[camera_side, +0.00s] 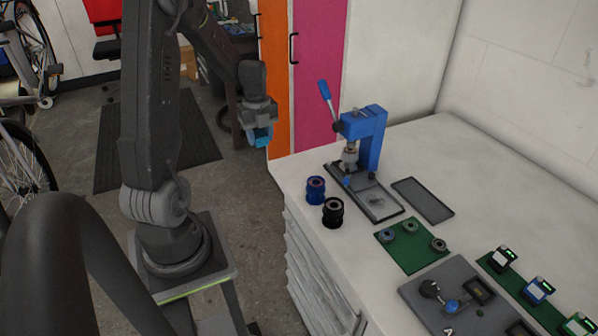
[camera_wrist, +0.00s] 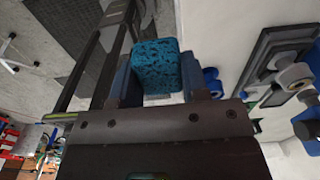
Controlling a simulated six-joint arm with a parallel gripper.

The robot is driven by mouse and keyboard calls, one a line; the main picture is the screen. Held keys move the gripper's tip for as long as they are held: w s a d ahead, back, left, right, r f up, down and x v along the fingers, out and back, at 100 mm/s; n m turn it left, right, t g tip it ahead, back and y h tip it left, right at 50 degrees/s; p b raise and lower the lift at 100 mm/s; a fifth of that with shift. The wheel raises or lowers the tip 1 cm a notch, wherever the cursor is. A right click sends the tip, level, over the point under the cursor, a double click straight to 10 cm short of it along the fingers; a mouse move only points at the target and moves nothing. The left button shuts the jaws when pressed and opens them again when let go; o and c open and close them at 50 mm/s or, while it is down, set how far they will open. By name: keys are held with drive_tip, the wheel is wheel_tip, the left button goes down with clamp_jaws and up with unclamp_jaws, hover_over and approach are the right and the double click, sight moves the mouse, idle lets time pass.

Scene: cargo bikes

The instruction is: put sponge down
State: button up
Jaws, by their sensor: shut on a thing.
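My gripper (camera_side: 260,131) hangs in the air to the left of the white workbench, in front of the orange and pink doors. It is shut on a blue sponge (camera_wrist: 157,66), which sits between the two fingers in the wrist view. In the side view the sponge (camera_side: 262,138) shows only as a small blue patch below the gripper. The sponge is clear of the bench and touches no surface that I can see.
The white workbench (camera_side: 490,170) carries a blue lever press (camera_side: 366,135), blue (camera_side: 315,190) and black (camera_side: 333,213) round parts, a grey tray (camera_side: 422,200), a green mat (camera_side: 410,252) and a dark fixture plate. Bare bench top lies behind the tray. Floor lies below my gripper.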

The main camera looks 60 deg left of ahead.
hover_over(299, 175)
wheel_tip(299, 175, down, 6)
drive_tip(key=shift+f, duration=2.15)
drive_tip(key=shift+f, duration=0.15)
drive_tip(key=o, duration=1.1)
